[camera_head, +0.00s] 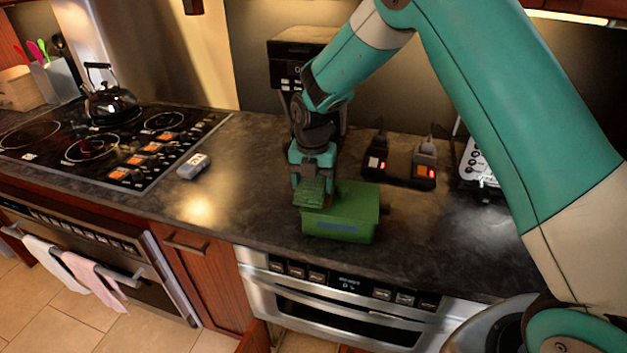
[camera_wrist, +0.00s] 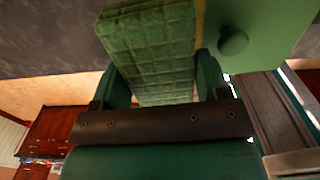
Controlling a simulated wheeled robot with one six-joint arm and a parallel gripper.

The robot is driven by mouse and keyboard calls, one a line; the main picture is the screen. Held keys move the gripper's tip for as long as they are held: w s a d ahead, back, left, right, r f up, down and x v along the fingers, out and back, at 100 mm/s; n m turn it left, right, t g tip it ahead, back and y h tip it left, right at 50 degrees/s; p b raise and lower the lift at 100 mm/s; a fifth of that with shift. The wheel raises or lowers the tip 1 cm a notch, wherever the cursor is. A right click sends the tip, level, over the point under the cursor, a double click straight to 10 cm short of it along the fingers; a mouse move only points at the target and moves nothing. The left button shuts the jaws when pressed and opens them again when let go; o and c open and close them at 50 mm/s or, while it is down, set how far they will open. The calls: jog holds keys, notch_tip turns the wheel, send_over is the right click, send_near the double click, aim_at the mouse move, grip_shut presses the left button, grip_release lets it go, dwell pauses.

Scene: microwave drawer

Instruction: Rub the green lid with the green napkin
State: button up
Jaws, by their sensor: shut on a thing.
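My gripper (camera_head: 313,184) is shut on a folded, quilted green napkin (camera_head: 312,194). In the wrist view the napkin (camera_wrist: 150,45) fills the space between my two fingers (camera_wrist: 158,80). A green box (camera_head: 338,224) sits on the counter, and its flat green top (camera_head: 357,195) looks like the lid. The napkin is at the left end of this top. In the wrist view a smooth green surface with a round knob (camera_wrist: 232,40) lies just right of the napkin. I cannot tell whether the napkin touches the lid.
A black stove (camera_head: 100,145) with a kettle (camera_head: 109,104) is at left. A small grey object (camera_head: 193,166) lies on the counter (camera_head: 245,200). A coffee machine (camera_head: 290,60) stands behind my gripper. A socket strip (camera_head: 398,170) is behind the box. A drawer microwave (camera_head: 340,300) is below.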

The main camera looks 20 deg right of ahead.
aim_at(329, 198)
jog(key=shift+f+b, duration=0.55)
jog(key=shift+f, duration=0.4)
jog(key=shift+s+d, duration=0.55)
jog(key=shift+d, duration=0.3)
jog(key=shift+s+d, duration=0.5)
jog(key=shift+d, duration=0.35)
jog(key=shift+a, duration=0.1)
jog(key=shift+w+a+f+p, duration=0.1)
jog(key=shift+w+a, duration=0.25)
jog(key=shift+a, duration=0.2)
jog(key=shift+w+a+r+p, duration=0.1)
jog(key=shift+w+a, duration=0.2)
jog(key=shift+a, duration=0.2)
jog(key=shift+w+a+f+p, duration=0.1)
jog(key=shift+w+a, duration=0.25)
jog(key=shift+a, duration=0.2)
jog(key=shift+w+d, duration=0.5)
jog(key=shift+w, duration=0.4)
jog(key=shift+s+d, duration=0.5)
jog(key=shift+d, duration=0.4)
jog(key=shift+s+d, duration=0.5)
jog(key=shift+d, duration=0.35)
jog(key=shift+w+a+p, duration=0.2)
jog(key=shift+w+a, duration=0.35)
jog(key=shift+a, duration=0.35)
jog(key=shift+w+a+p, duration=0.2)
jog(key=shift+w+a, duration=0.3)
jog(key=shift+a, duration=0.35)
